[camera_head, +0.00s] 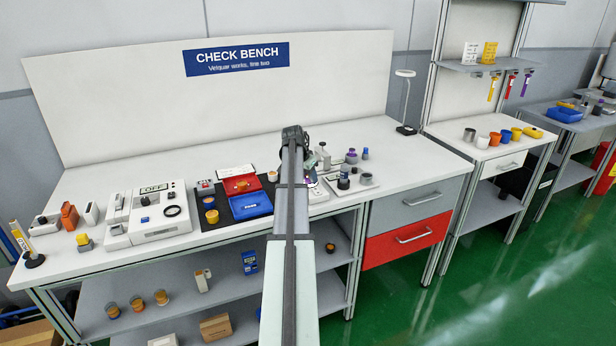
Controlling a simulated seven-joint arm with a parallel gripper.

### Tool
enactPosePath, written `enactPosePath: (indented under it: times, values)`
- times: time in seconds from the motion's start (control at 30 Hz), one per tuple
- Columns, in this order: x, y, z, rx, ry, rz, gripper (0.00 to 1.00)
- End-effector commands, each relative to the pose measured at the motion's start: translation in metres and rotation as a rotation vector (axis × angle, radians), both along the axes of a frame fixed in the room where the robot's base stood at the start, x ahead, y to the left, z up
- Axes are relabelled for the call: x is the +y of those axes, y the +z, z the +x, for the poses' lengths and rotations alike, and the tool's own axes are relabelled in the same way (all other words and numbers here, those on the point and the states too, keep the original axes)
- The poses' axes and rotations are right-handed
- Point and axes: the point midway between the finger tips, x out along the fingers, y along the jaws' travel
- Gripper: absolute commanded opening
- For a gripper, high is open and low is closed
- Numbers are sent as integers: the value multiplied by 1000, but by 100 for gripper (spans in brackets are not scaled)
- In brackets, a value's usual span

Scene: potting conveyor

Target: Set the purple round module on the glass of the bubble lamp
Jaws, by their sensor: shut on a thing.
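My gripper (309,170) is over the right half of the bench, largely hidden behind my own arm. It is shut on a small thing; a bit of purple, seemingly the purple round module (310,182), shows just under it. The view is too small to show how the jaws sit on it. Just below is a low white device (318,193), partly hidden by my arm, which may be the bubble lamp; its glass cannot be made out. I cannot tell whether the module touches it.
Left are a red tray (241,184), a blue tray (250,205) and a white meter (160,212).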

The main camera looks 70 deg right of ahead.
Motion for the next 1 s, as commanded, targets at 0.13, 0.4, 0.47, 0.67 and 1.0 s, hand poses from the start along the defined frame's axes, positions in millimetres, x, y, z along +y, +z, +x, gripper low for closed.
enactPosePath:
  times: [0.13, 0.4, 0.47, 0.67, 1.0]
  values:
    - [0, -2, 0, 0, 0, 0, 49]
    - [0, -2, 0, 0, 0, 0, 68]
    - [0, -2, 0, 0, 0, 0, 68]
    - [0, 2, 0, -1, 0, 0, 68]
    - [20, 51, 6, -1, 1, -2, 68]
